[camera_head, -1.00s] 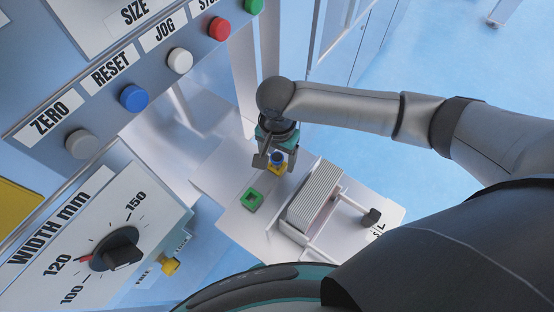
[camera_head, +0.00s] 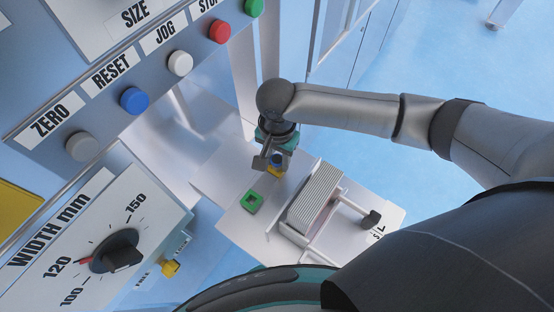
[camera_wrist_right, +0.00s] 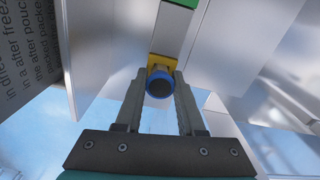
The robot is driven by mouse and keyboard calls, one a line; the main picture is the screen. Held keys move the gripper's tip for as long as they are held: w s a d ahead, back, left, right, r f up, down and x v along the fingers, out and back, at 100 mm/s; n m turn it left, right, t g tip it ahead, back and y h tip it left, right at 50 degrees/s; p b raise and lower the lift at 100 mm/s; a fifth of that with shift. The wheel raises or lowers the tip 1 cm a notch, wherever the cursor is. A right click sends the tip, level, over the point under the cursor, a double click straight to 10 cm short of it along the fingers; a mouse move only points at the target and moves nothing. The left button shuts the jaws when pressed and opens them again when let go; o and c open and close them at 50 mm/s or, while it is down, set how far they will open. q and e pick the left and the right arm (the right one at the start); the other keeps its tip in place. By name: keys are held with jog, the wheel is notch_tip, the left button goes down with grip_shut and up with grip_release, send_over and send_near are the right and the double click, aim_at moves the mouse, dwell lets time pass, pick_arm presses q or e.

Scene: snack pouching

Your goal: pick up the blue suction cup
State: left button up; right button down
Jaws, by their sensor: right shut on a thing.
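The blue suction cup (camera_head: 277,159) stands at the yellow holder (camera_head: 273,170) on the pale shelf. In the right wrist view the blue cup (camera_wrist_right: 159,84) shows end-on with a dark round opening, and the yellow holder (camera_wrist_right: 161,63) is behind it. My right gripper (camera_head: 274,164) is over the holder. In the right wrist view its two fingers (camera_wrist_right: 160,86) are on either side of the blue cup and shut on it. Whether the cup has lifted clear of the holder cannot be told. My left gripper is not in view.
A green square holder (camera_head: 252,201) sits empty beside the yellow one. A rack of pale pouches (camera_head: 315,196) stands close to the right. The machine panel with buttons (camera_head: 134,99) and a width dial (camera_head: 115,250) is at the left.

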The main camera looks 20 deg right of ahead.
notch_tip(320, 180, up, 20)
jog(key=p, duration=0.6)
notch_tip(320, 180, up, 5)
jog(key=p, duration=0.8)
send_over(277, 159)
jog(key=shift+r, duration=0.1)
dwell(0.6)
